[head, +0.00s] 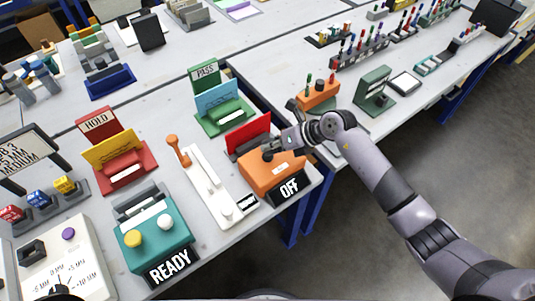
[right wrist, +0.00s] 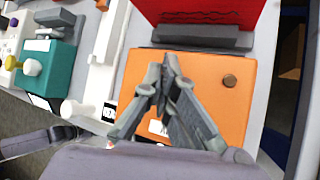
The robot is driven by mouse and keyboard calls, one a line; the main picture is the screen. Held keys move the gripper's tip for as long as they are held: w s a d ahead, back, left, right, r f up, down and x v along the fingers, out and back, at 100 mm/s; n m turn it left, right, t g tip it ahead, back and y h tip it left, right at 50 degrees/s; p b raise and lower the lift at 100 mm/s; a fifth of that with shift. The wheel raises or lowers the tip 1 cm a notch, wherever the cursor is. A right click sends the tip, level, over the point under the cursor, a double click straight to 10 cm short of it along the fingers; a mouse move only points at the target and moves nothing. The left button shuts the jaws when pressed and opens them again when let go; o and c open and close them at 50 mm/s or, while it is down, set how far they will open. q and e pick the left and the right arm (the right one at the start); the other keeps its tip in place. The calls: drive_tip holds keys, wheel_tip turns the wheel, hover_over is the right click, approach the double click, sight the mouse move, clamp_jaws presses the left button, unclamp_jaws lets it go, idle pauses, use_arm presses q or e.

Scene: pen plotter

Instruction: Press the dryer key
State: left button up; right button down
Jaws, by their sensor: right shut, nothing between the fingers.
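An orange box (head: 262,183) with a black OFF sign (head: 289,188) stands near the table's front edge, a red panel (head: 248,135) behind it. I take it for the dryer, though no label names it. My right gripper (head: 268,153) is shut and empty over the box's top. In the right wrist view its fingertips (right wrist: 169,68) lie over the middle of the orange top (right wrist: 200,75), with a round brown button (right wrist: 230,80) to their right. The fingers hide part of the top, and contact cannot be told. My left gripper is not in view.
A white lever unit (head: 213,185) with an orange handle stands left of the box. Further left is a teal READY box (head: 155,235) with yellow and white knobs. An orange holder (head: 318,96) stands behind my right arm. Open floor lies at the lower right.

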drive_tip(key=shift+f, duration=0.2)
drive_tip(key=shift+f+b, duration=0.3)
drive_tip(key=shift+r, duration=0.1)
idle(0.4)
drive_tip(key=shift+r+p, duration=0.25)
drive_tip(key=shift+p, duration=0.15)
wheel_tip(320, 180, up, 6)
drive_tip(key=p, duration=0.5)
drive_tip(key=shift+r, duration=0.15)
idle(0.3)
